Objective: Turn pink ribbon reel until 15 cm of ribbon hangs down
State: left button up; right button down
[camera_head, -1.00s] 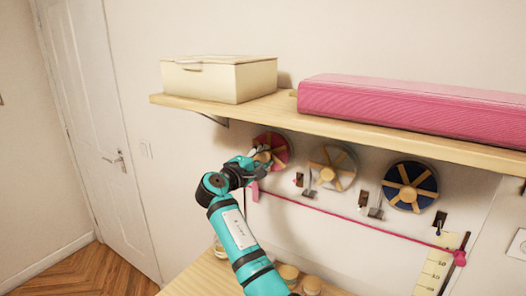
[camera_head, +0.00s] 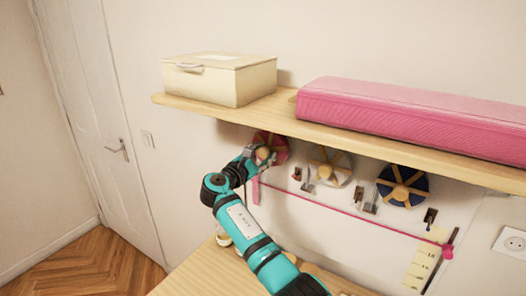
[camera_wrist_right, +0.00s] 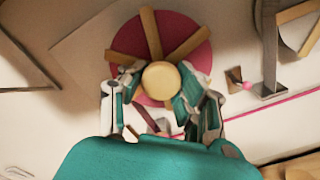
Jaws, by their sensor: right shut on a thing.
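The pink ribbon reel (camera_head: 280,143) is mounted on the wall under the shelf, at the left end of a row of reels. In the right wrist view the pink reel (camera_wrist_right: 185,37) shows wooden spokes and a round pale knob (camera_wrist_right: 161,81). My right gripper (camera_wrist_right: 160,86) is shut on this knob, one finger on each side. In the head view the right gripper (camera_head: 263,156) hides part of the reel. A short strip of pink ribbon (camera_head: 255,190) hangs below the reel. My left gripper is not in view.
A white reel (camera_head: 343,163) and a blue reel (camera_head: 416,184) are to the right. A pink cord (camera_head: 350,217) slants to a yellow measuring scale (camera_head: 417,270). A table (camera_head: 200,272) lies below.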

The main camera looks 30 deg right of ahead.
jog(key=shift+f+n, duration=0.25)
jog(key=shift+n, duration=0.25)
jog(key=c, duration=1.1)
grip_release()
jog(key=shift+c, duration=0.2)
jog(key=shift+o, duration=1.2)
jog(key=shift+a+r, duration=0.1)
jog(key=shift+r, duration=0.05)
jog(key=v, duration=1.2)
